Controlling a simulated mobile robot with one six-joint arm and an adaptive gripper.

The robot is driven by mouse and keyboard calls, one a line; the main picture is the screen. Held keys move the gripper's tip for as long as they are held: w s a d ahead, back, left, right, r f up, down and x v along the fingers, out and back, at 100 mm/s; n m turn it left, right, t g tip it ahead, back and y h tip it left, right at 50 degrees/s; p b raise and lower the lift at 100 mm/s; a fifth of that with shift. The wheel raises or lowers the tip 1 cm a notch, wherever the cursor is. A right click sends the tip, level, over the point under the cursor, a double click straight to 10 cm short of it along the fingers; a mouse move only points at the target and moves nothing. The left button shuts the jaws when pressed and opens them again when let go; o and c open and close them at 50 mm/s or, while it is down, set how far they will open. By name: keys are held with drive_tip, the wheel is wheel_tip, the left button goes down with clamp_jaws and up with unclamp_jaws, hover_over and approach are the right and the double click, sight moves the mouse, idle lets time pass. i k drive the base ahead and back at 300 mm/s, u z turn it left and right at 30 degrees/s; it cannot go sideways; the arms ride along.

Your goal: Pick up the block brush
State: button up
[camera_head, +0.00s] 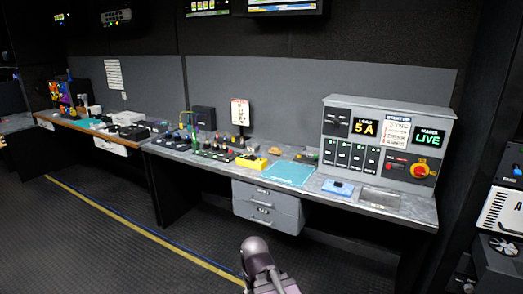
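I cannot pick out the block brush for certain; the items on the desks are small and far off. Part of my own arm, dark grey and rounded, rises at the bottom middle of the head view, over the floor and in front of the desk. No gripper fingers show. A long grey desk (402,203) runs along the wall, with small objects on it. A yellow item (251,161) and a blue item (338,187) lie on it, apart from my arm.
A teal mat (288,173) lies on the desk, left of a grey control panel (385,140) with lit displays. Grey drawers (268,205) hang below. More desk with equipment stretches left. A rack (500,220) stands right. The dark floor (110,245) in front is clear.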

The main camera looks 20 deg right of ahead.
sight(276, 151)
drive_tip(key=u, duration=0.25)
drive_tip(key=i, duration=1.8)
drive_tip(key=z, duration=0.85)
drive_tip(key=i, duration=0.7)
drive_tip(key=z, duration=0.35)
